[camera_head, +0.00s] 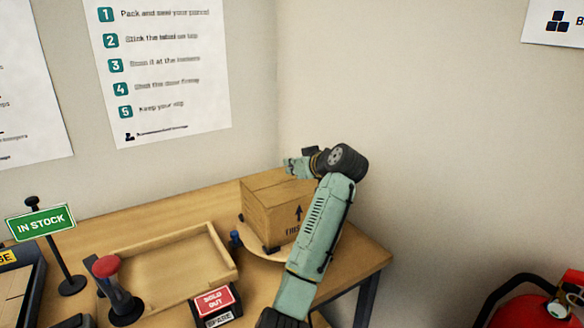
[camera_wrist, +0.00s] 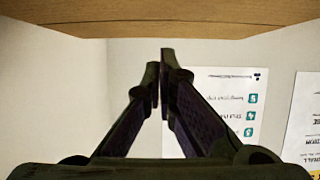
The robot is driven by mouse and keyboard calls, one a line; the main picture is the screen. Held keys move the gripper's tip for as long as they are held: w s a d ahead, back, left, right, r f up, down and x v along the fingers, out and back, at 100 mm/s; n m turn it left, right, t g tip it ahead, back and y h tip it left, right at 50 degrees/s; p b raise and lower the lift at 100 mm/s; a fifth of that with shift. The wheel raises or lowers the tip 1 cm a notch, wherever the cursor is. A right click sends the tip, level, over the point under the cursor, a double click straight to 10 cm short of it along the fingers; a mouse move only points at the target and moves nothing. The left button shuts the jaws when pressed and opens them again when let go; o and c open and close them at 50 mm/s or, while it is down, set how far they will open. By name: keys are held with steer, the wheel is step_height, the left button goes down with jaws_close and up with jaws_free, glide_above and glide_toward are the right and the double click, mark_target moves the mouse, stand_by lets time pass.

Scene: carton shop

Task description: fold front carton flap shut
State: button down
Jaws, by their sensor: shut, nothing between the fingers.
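A brown cardboard carton (camera_head: 270,208) with a printed up arrow stands on a round wooden board (camera_head: 272,254) near the table's right end. Its visible top looks roughly flat; my arm hides its right side, and I cannot tell the front flap's state. My wrist is raised at the carton's upper right in the head view, where the fingers cannot be made out. In the wrist view my gripper (camera_wrist: 160,60) is shut and empty, its fingertips close together below a brown wood-like surface (camera_wrist: 180,18), seen upside down.
Walls close the back and right. A red extinguisher (camera_head: 535,312) is lower right.

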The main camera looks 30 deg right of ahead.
steer(key=a+v, duration=0.1)
steer(key=v, duration=1.1)
steer(key=shift+d, duration=0.45)
